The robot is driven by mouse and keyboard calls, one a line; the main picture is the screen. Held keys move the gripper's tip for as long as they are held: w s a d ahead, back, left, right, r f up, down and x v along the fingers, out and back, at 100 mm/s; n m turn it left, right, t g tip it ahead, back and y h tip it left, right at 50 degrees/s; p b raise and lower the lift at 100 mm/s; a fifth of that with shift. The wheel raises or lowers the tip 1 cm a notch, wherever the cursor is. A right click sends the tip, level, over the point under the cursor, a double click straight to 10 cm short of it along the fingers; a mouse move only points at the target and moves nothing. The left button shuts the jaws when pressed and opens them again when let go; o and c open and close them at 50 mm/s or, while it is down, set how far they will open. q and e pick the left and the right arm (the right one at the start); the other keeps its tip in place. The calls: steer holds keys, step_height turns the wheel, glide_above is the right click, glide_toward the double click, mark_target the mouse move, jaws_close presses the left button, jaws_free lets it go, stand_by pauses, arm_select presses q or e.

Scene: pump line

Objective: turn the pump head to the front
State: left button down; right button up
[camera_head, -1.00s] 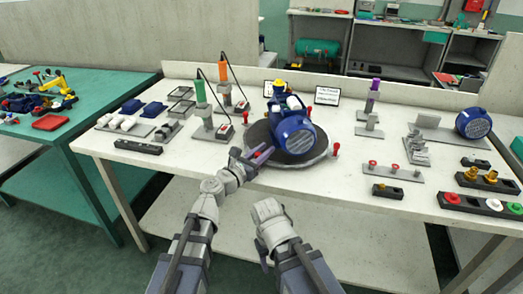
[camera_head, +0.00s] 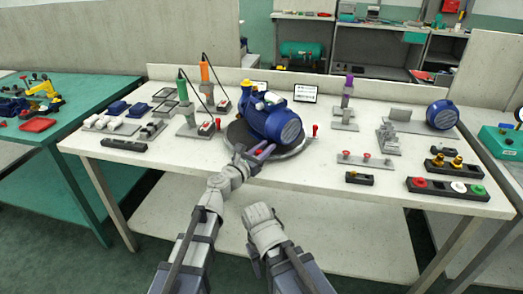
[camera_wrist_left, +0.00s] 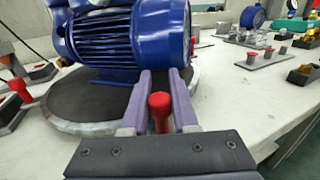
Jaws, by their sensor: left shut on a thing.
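The blue pump (camera_head: 270,119) sits on a round dark turntable (camera_head: 239,134) with a pale rim, in the middle of the bench. Its ribbed motor end faces the front right in the head view, and a yellow fitting (camera_head: 246,89) shows at its back left. The pump's blue motor (camera_wrist_left: 105,42) fills the top of the left wrist view. My left gripper (camera_head: 262,151) is at the turntable's front rim. Its fingers are shut on a red-topped handle (camera_wrist_left: 160,108). My right arm (camera_head: 264,224) is in front of the bench; its fingers do not show.
Another red handle (camera_head: 315,130) stands at the turntable's right edge. A green-handled tool station (camera_head: 186,108) stands close on the left. A grey plate with red knobs (camera_head: 365,159) lies to the right. The bench front before the turntable is clear.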

arm_select(q)
steer(key=shift+w+d, duration=0.1)
steer(key=shift+d, duration=0.65)
steer(key=shift+w, duration=0.1)
stand_by(0.8)
steer(key=c, duration=0.7)
jaws_free()
steer(key=shift+s, duration=0.2)
steer(key=shift+v, duration=3.85)
steer(key=shift+c, duration=0.2)
